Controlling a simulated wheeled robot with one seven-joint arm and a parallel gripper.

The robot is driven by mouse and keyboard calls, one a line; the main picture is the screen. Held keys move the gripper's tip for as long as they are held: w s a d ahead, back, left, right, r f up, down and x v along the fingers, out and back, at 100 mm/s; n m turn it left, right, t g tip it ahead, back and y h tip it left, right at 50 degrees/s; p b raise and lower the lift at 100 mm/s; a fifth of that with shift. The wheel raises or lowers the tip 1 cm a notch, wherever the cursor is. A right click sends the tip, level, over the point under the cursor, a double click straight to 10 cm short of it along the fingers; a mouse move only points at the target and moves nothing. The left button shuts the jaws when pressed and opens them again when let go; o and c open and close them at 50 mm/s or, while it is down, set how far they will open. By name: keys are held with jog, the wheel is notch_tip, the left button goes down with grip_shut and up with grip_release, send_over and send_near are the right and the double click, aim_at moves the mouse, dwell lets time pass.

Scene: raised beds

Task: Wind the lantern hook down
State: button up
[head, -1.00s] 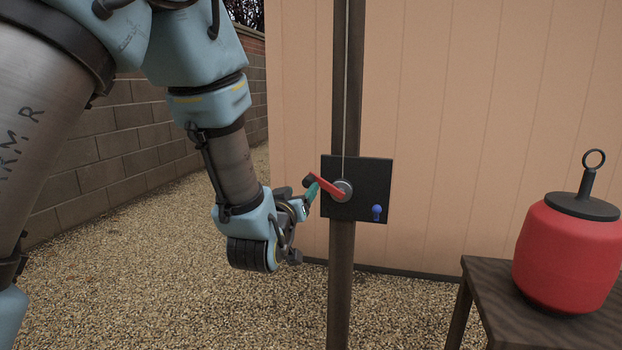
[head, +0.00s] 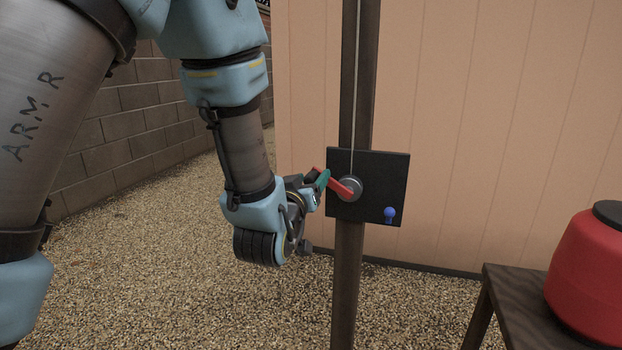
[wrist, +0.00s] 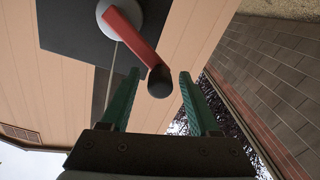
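The winch has a black plate (head: 385,170) on a dark post, with a round grey hub and a red crank arm (head: 338,184) pointing left and slightly up. In the wrist view the red arm (wrist: 135,38) ends in a dark round knob (wrist: 160,82). My gripper (head: 322,181) is at the crank's outer end. In the wrist view its green fingers (wrist: 159,75) are apart, one on each side of the knob, with visible gaps. A cord (head: 357,90) runs up the post from the hub. The lantern hook is not in view.
A blue knob (head: 390,213) sits at the plate's lower right. A red lantern (head: 590,275), cut off by the frame, stands on a dark wooden table (head: 520,300) at right. A block wall (head: 125,125) is at left; gravel lies between.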

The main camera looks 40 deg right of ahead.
grip_shut()
dwell(1.2)
